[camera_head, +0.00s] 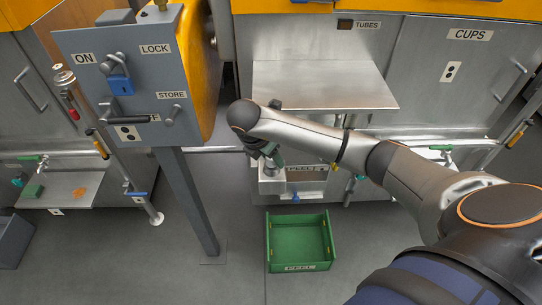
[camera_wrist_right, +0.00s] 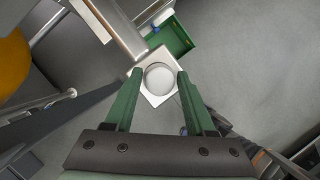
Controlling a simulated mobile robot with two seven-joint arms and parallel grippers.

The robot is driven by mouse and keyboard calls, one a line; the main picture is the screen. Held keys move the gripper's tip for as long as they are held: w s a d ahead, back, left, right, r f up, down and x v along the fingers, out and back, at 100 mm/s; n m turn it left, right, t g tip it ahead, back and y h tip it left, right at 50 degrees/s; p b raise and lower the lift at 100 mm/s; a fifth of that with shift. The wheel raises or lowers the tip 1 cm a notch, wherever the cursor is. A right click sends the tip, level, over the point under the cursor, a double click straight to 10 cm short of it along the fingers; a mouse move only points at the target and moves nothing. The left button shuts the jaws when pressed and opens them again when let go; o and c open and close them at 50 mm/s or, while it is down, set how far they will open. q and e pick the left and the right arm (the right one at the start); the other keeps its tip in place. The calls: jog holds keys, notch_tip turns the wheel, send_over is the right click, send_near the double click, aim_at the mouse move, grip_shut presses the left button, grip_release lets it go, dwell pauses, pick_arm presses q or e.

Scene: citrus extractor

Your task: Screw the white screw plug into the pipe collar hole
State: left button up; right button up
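In the right wrist view a round white piece, apparently the screw plug (camera_wrist_right: 159,77), shows between the two green fingers of my right gripper (camera_wrist_right: 160,74). In the head view my right gripper (camera_head: 270,154) points down over a small metal block (camera_head: 271,183) at the machine's front. The plug is hidden there by my arm. I cannot make out the pipe collar hole. My left gripper is not in view.
A green open crate (camera_head: 300,265) stands on the floor below the block. A grey control panel (camera_head: 125,85) on a post (camera_head: 187,200) stands to the left. A metal shelf (camera_head: 320,85) juts out behind my arm. The floor around the crate is clear.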

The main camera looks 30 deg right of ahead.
jog(key=n+t, duration=0.1)
jog(key=n, duration=0.2)
jog(key=n+t+y, duration=0.1)
jog(key=n, duration=0.2)
jog(key=shift+s+d, duration=0.15)
jog(key=n+y, duration=0.1)
jog(key=n, duration=0.2)
jog(key=n+t+y, duration=0.1)
jog(key=n, duration=0.2)
jog(key=shift+c, duration=0.3)
